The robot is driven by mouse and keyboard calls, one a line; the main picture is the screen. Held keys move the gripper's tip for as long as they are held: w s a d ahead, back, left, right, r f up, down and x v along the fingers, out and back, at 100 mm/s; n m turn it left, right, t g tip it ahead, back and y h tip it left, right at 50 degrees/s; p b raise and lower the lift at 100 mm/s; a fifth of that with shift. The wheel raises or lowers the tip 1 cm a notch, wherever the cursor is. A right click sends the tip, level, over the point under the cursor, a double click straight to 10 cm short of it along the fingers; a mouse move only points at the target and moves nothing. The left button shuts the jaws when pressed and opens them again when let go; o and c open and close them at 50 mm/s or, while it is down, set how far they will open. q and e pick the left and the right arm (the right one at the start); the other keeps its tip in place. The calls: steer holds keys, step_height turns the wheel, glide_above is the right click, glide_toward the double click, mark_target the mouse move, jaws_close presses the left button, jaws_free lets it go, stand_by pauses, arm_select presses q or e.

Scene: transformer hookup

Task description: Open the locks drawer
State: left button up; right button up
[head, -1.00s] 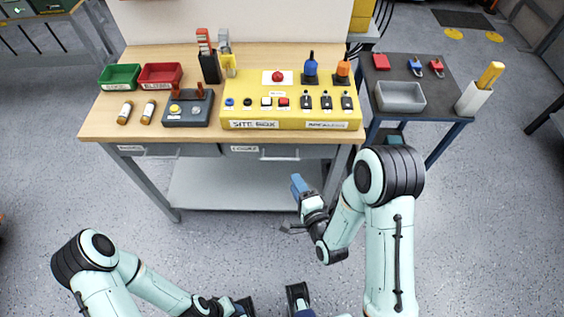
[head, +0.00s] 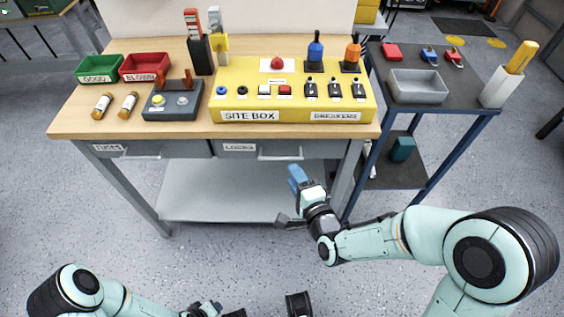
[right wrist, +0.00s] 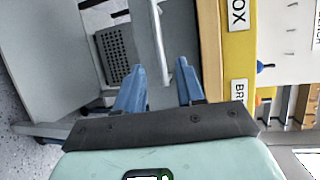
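The locks drawer (head: 215,149) is the right one of two grey drawers under the workbench top, with a LOCKS label and a pale bar handle. It looks closed. My right gripper (head: 291,195) is in front of and below the drawer's right end, apart from it. In the right wrist view its blue fingers (right wrist: 158,85) are spread with nothing between them. The pale handle bar (right wrist: 159,35) shows ahead of the gap, not touched. My left gripper (head: 222,310) is at the bottom edge of the head view, partly cut off; its opening is unclear.
The bench top (head: 75,125) overhangs the drawers and carries the yellow site box (head: 230,92), bins and a grey control box. A lower shelf (head: 220,195) is below. A side cart (head: 440,106) stands at the right. The floor in front is clear.

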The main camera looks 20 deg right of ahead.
mark_target(283, 159)
steer(key=x, duration=0.8)
steer(key=shift+w, duration=0.15)
jaws_close()
